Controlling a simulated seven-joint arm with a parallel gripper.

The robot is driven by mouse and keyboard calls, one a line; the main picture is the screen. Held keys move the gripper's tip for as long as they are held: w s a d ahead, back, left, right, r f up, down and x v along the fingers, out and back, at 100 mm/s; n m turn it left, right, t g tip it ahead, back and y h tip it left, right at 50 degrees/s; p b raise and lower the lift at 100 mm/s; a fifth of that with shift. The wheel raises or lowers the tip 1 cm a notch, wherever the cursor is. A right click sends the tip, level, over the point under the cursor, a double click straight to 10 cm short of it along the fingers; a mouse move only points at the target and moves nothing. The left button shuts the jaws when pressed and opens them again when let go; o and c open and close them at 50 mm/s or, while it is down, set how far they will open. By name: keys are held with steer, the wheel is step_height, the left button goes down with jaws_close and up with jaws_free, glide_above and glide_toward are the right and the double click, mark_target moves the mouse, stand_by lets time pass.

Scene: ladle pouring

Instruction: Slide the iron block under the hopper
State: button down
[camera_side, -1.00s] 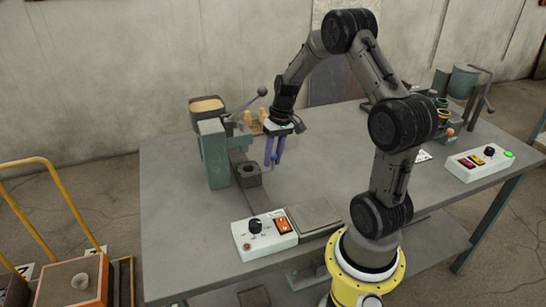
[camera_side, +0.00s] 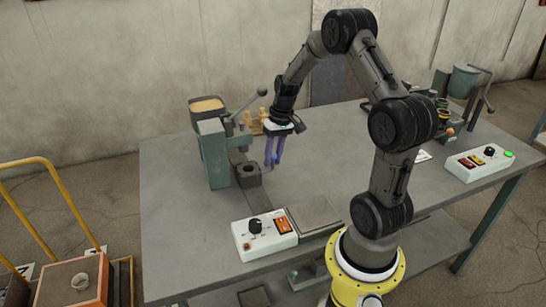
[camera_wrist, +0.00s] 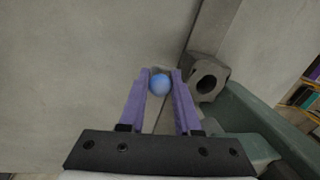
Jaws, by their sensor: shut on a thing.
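The dark iron block (camera_side: 248,175) with a round hole in its top sits on the table at the foot of the green machine. In the wrist view the block (camera_wrist: 207,78) is right of my fingers. The hopper (camera_side: 207,105), filled with tan material, is on top of the machine, behind the block. My gripper (camera_side: 273,162) points down just right of the block. Its purple fingers are shut on a blue ball knob (camera_wrist: 160,85). Whether the knob is joined to the block is hard to tell.
The green machine (camera_side: 213,155) has a long lever with a dark knob (camera_side: 262,91). A control box (camera_side: 264,235) with a dial and orange switch is at the front, beside a flat grey plate (camera_side: 314,212). Another control box (camera_side: 479,160) stands at the right. The table's left side is clear.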

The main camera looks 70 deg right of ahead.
steer(key=shift+w+d, duration=0.1)
steer(key=w+d, duration=1.2)
steer(key=shift+w+d+r, duration=0.1)
steer(key=shift+w+d, duration=0.3)
steer(key=c, duration=0.9)
jaws_free()
steer(key=shift+w+d, duration=0.1)
steer(key=shift+o, duration=1.4)
step_height(320, 180, up, 13)
steer(key=s+d, duration=0.1)
steer(key=d, duration=0.1)
steer(key=shift+s+r, duration=0.2)
steer(key=shift+s, duration=0.15)
